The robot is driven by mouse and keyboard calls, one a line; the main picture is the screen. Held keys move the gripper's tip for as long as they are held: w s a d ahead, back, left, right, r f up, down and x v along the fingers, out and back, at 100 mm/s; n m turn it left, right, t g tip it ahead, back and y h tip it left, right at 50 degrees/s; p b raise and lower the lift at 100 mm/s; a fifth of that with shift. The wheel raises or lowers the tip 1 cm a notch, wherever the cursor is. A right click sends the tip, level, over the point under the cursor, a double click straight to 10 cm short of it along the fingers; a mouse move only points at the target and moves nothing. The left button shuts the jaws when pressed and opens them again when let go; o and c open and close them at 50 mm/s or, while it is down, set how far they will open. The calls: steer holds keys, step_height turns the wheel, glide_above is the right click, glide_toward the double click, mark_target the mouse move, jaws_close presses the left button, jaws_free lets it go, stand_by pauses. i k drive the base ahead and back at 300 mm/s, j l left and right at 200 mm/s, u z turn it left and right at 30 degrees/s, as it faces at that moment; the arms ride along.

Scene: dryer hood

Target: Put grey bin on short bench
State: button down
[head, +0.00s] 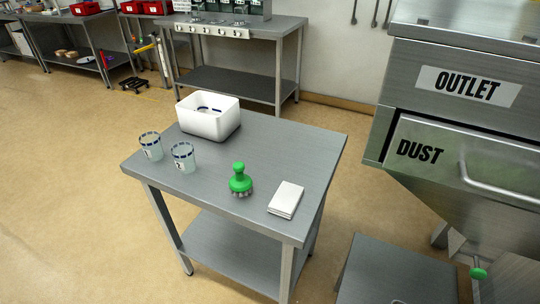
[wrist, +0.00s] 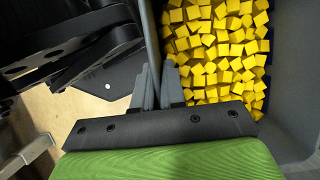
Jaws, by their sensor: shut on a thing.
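In the wrist view, my gripper (wrist: 159,88) is shut on the near wall of a grey bin (wrist: 292,100). The bin is filled with small yellow cubes and some blue ones at the right edge. The bin's underside is hidden, and neither it nor my gripper shows in the head view. A small steel bench (head: 222,167) with a lower shelf stands in the middle of the head view. I cannot tell for sure that it is the short bench.
On the steel bench are a white tub (head: 209,125), two clear cups (head: 184,163), a green brush (head: 240,181) and a white pad (head: 286,199). Its front left and right back are bare. A dryer hood (head: 455,110) and low grey platform (head: 390,275) stand right. Open floor lies left.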

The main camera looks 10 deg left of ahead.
mark_target(287, 148)
steer(key=k, duration=1)
